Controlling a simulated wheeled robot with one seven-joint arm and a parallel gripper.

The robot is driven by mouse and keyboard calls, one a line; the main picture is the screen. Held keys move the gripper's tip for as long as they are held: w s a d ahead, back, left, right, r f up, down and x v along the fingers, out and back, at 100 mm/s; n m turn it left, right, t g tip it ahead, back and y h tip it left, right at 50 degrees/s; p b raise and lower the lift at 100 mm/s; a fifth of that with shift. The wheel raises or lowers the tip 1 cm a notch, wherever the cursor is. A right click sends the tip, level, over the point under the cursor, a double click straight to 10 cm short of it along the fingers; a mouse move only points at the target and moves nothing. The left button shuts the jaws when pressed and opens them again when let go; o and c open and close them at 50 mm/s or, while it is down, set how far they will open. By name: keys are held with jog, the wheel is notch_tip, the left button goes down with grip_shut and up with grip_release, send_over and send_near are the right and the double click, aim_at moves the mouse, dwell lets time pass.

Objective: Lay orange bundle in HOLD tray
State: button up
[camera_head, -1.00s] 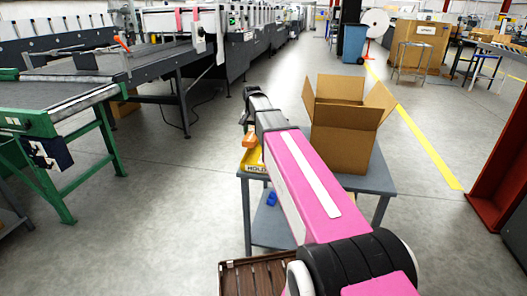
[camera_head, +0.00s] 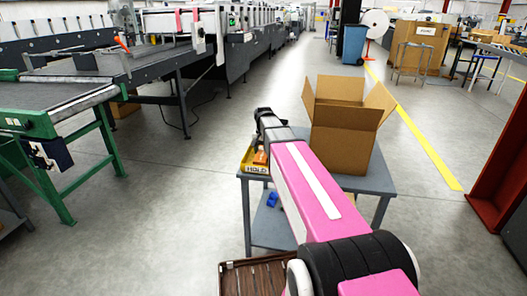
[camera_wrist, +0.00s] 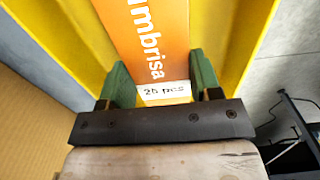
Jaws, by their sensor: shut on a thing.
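The orange bundle (camera_wrist: 152,40) carries white lettering and a white "25 pcs" label in the wrist view. My gripper (camera_wrist: 160,82) has its green fingers shut on the label end of it, one on each side. Yellow walls of the HOLD tray (camera_wrist: 75,40) lie on both sides of the bundle. In the head view the yellow HOLD tray (camera_head: 247,169) stands at the left end of a grey table, and the orange bundle (camera_head: 260,157) shows low within its outline. Whether the bundle touches the tray floor cannot be told. My arm hides part of the tray.
An open cardboard box (camera_head: 343,143) stands on the same grey table (camera_head: 378,181), close right of the tray. A small blue object (camera_head: 272,199) lies on the lower shelf. A conveyor machine with green legs (camera_head: 110,150) is at the left. The floor between is clear.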

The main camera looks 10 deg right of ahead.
jog(key=shift+f, duration=0.15)
jog(key=o, duration=1)
notch_tip(320, 180, up, 12)
jog(key=shift+r, duration=0.15)
